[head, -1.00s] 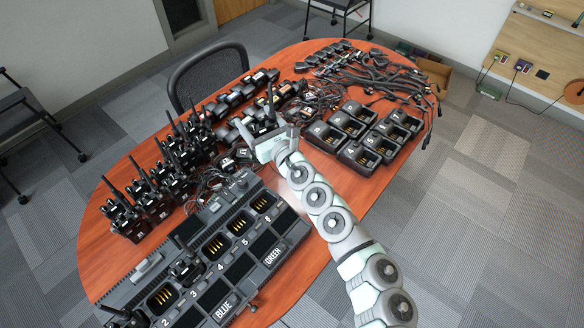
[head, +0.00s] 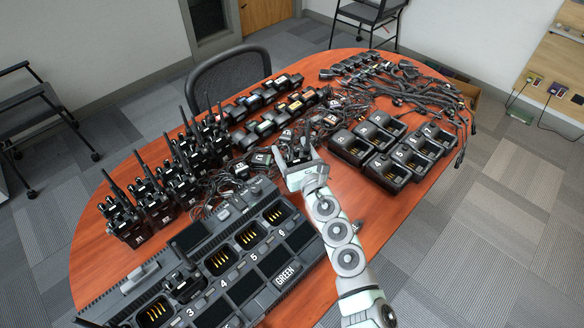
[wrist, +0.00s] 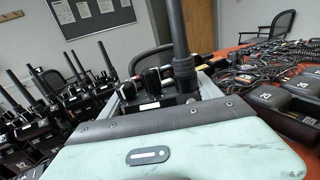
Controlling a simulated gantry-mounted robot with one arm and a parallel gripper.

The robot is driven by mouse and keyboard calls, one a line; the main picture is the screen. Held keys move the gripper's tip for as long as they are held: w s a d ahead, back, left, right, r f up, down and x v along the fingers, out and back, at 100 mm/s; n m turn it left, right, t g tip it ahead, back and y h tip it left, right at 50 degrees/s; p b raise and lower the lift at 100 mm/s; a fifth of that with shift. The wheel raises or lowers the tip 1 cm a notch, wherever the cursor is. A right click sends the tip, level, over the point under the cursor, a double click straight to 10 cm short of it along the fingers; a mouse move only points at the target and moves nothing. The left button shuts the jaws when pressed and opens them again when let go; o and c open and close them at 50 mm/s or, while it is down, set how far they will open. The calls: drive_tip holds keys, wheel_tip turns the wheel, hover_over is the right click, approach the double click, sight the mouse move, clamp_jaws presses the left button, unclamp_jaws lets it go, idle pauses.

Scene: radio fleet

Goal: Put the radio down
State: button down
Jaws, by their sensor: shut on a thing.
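My gripper (head: 297,168) is over the middle of the table, just beyond the charger bank. It is shut on a dark radio (head: 297,155), which is small and partly hidden in the head view. In the wrist view the radio (wrist: 168,108) sits between the two grey fingers, with its thick black antenna pointing up. Its lower part is hidden behind my gripper's body. I cannot tell whether its base touches the table. The wooden table (head: 106,238) lies beneath.
A numbered charger bank (head: 215,250) fills the near left, with radios in some slots. Upright radios (head: 165,185) stand at the left, several single chargers (head: 385,145) at the right. Cables (head: 425,88) and batteries (head: 265,115) crowd the back. Bare wood shows right of my arm.

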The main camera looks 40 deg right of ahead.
sight(293, 160)
wheel_tip(293, 160, down, 5)
drive_tip(key=shift+d+r+b, duration=0.1)
drive_tip(key=shift+r+b, duration=0.05)
drive_tip(key=shift+b, duration=0.85)
drive_tip(key=shift+f, duration=0.35)
drive_tip(key=shift+f+b, duration=0.15)
drive_tip(key=shift+b, duration=0.15)
drive_tip(key=shift+c, duration=0.7)
unclamp_jaws()
drive_tip(key=shift+s+r+p, duration=0.1)
drive_tip(key=shift+r+p, duration=0.15)
drive_tip(key=shift+p, duration=0.1)
drive_tip(key=v, duration=1.2)
drive_tip(key=shift+p, duration=0.35)
